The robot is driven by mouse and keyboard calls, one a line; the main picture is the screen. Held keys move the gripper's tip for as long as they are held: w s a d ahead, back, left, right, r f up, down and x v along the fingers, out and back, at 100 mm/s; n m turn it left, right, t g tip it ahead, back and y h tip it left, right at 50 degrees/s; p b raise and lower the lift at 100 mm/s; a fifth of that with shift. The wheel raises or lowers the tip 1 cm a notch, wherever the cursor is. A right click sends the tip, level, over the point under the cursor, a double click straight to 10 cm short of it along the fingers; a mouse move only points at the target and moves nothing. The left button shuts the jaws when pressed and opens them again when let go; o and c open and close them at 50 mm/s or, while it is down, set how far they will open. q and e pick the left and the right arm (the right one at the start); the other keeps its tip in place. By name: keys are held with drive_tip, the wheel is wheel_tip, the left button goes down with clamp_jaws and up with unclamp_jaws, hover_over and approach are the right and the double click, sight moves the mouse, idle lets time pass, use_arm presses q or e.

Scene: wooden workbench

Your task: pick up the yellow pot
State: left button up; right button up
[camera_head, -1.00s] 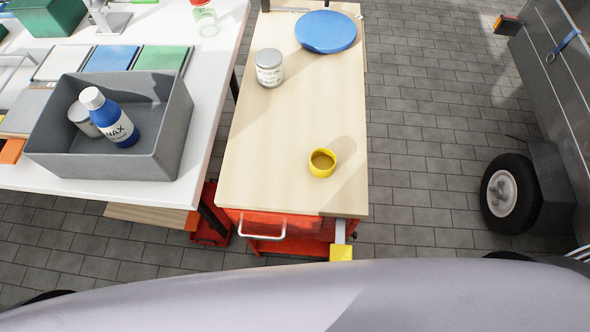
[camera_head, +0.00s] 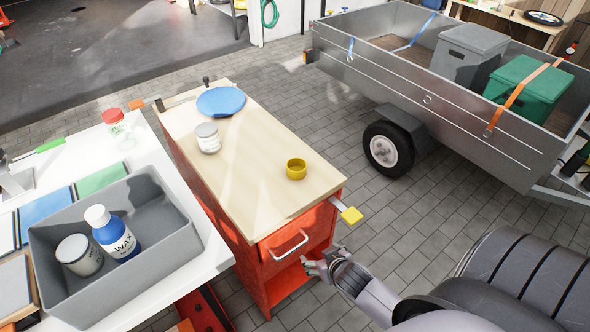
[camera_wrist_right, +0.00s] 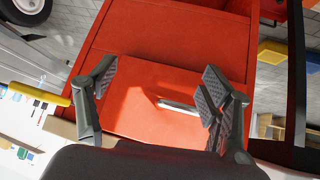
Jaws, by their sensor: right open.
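The yellow pot (camera_head: 296,169) stands upright on the wooden top of the red workbench (camera_head: 246,160), near its right front edge. It looks small, round and open at the top. My right gripper (camera_head: 318,267) is low in front of the bench, below the top and apart from the pot. In the right wrist view my right gripper (camera_wrist_right: 160,95) is open and empty, with its fingers spread before the bench's red front. The pot is not visible in that view. My left gripper is not in view.
A grey can (camera_head: 208,138) and a blue disc (camera_head: 221,101) sit farther back on the bench. A yellow-ended handle (camera_head: 352,215) juts out at its right front corner. A grey bin (camera_head: 150,262) stands on the white table at left. A trailer (camera_head: 440,110) stands behind right.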

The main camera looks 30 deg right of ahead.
drive_tip(key=w+d+r+m+t+h, duration=0.1)
drive_tip(key=w+r+t, duration=0.15)
drive_tip(key=r, duration=0.75)
drive_tip(key=w+d+r+m+t, duration=0.15)
drive_tip(key=w+r, duration=0.25)
drive_tip(key=r, duration=0.7)
approach(293, 164)
drive_tip(key=shift+n+t, duration=0.3)
drive_tip(key=shift+n, duration=0.15)
drive_tip(key=shift+f+p+x, duration=0.2)
drive_tip(key=shift+p+x, duration=0.35)
drive_tip(key=shift+x, duration=2.35)
drive_tip(key=shift+s+d, duration=0.1)
drive_tip(key=shift+s, duration=0.05)
drive_tip(key=shift+c, duration=0.5)
drive_tip(key=c, duration=1)
